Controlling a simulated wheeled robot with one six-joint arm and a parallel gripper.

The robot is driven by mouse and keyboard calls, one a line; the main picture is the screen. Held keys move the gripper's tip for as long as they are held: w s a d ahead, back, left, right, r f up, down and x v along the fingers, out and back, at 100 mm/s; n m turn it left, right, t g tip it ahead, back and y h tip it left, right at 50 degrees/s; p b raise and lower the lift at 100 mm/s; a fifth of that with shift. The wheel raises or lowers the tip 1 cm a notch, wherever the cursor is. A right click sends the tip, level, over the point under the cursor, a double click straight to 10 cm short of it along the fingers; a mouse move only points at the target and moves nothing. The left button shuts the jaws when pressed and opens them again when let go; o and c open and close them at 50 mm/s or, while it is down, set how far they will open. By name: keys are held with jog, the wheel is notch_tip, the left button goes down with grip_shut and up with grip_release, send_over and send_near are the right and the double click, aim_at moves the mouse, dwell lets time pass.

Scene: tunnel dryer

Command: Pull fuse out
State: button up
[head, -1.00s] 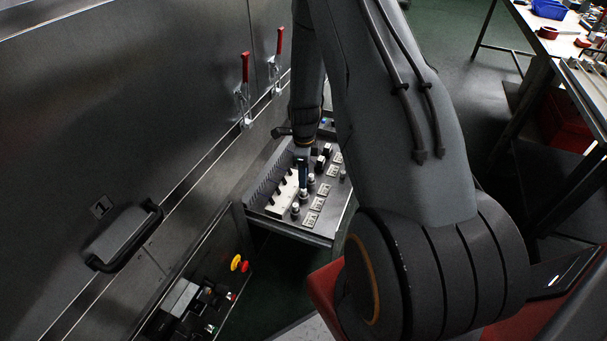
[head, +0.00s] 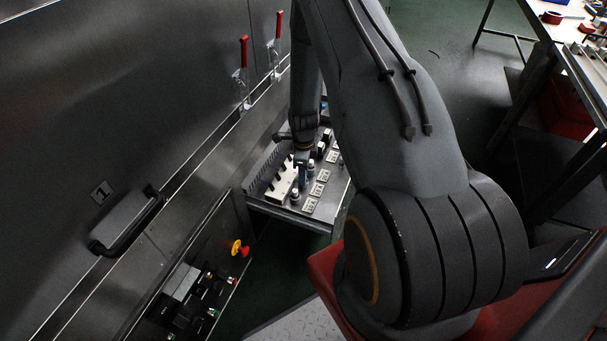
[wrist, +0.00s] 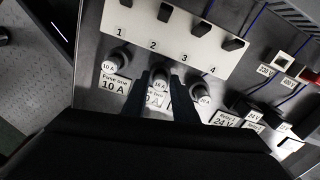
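Three fuse holders stand in a row on the panel in the wrist view: a 10 A fuse (wrist: 119,60) at left, a 16 A fuse (wrist: 160,79) in the middle and a 20 A fuse (wrist: 203,93) at right. Each has a white label beside it; the middle label is partly hidden. My gripper (wrist: 161,88) has one finger on each side of the middle fuse and looks open around it. I cannot tell if the fingers touch it. In the head view, my gripper (head: 303,178) points down at the panel (head: 290,213), largely hiding the middle fuse.
A white block (wrist: 175,38) with several black switches numbered 1 to 4 stands behind the fuses. Relays (wrist: 262,118) sit to their right. In the head view, red-handled clamps (head: 244,62) line the dryer wall at left, and a workbench (head: 560,30) stands at far right.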

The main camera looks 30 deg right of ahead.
grip_shut()
jog(key=shift+c, duration=2.3)
grip_release()
grip_shut()
jog(key=shift+r+p, duration=0.4)
jog(key=shift+r, duration=0.35)
jog(key=shift+r+p, duration=0.65)
jog(key=shift+r, duration=0.55)
jog(key=shift+r, duration=0.1)
jog(key=shift+r+p, duration=1)
jog(key=shift+r, duration=0.7)
